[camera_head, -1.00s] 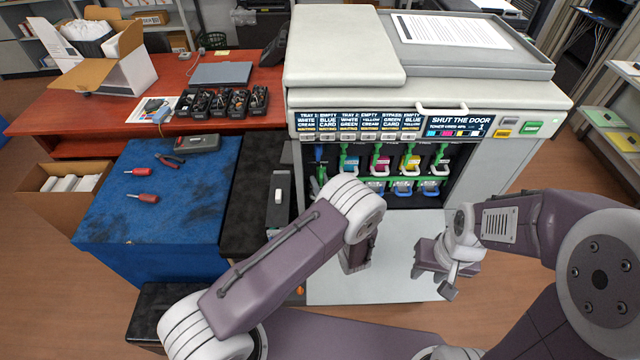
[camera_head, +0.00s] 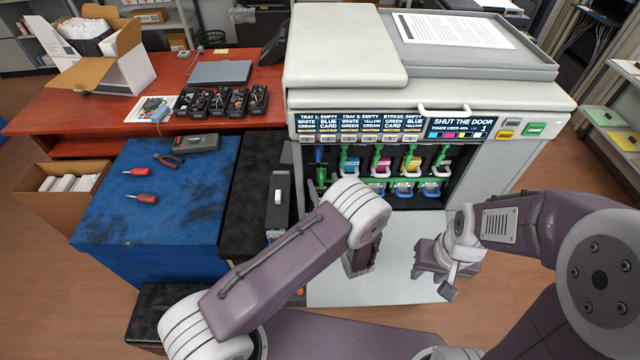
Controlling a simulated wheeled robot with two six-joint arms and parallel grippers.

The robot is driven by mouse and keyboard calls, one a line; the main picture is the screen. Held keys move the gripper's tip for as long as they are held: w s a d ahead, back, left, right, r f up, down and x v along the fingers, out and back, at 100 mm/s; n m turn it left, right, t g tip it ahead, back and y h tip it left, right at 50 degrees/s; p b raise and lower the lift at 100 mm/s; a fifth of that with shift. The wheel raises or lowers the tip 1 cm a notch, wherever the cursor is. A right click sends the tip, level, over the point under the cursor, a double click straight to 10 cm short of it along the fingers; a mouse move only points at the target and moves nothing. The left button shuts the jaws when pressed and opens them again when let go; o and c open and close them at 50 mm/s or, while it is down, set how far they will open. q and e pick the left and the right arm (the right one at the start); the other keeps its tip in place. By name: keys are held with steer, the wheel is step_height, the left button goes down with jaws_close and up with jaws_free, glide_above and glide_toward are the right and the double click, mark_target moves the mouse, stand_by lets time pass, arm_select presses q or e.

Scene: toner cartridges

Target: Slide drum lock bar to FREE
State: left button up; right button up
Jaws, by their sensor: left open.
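The printer (camera_head: 440,105) stands ahead with its front bay (camera_head: 459,158) open. Inside are upright toner units with green, pink, yellow and dark parts, such as the yellow one (camera_head: 411,162), above a lower row of blue-and-white parts (camera_head: 403,187). A green lever with a blue top (camera_head: 320,170) is at the bay's left side. I cannot tell which part is the drum lock bar. My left gripper (camera_head: 361,262) is below the bay, in front of the lowered white door (camera_head: 410,235), partly hidden by its own arm. My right gripper (camera_head: 434,275) is right of it, over the door, its fingertips hard to make out.
A blue worn bench (camera_head: 110,215) at left holds red screwdrivers (camera_head: 143,198), pliers (camera_head: 170,158) and a grey case (camera_head: 196,144). Behind it, a red desk (camera_head: 60,117) carries dark cartridges (camera_head: 221,101). A dark cabinet (camera_head: 250,190) stands between bench and printer. Floor is free at right.

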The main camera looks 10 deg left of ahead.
arm_select(q)
steer(key=v, duration=0.6)
steer(key=shift+f, duration=0.3)
arm_select(e)
steer(key=shift+d+r, duration=0.1)
steer(key=shift+d, duration=0.1)
stand_by(0.7)
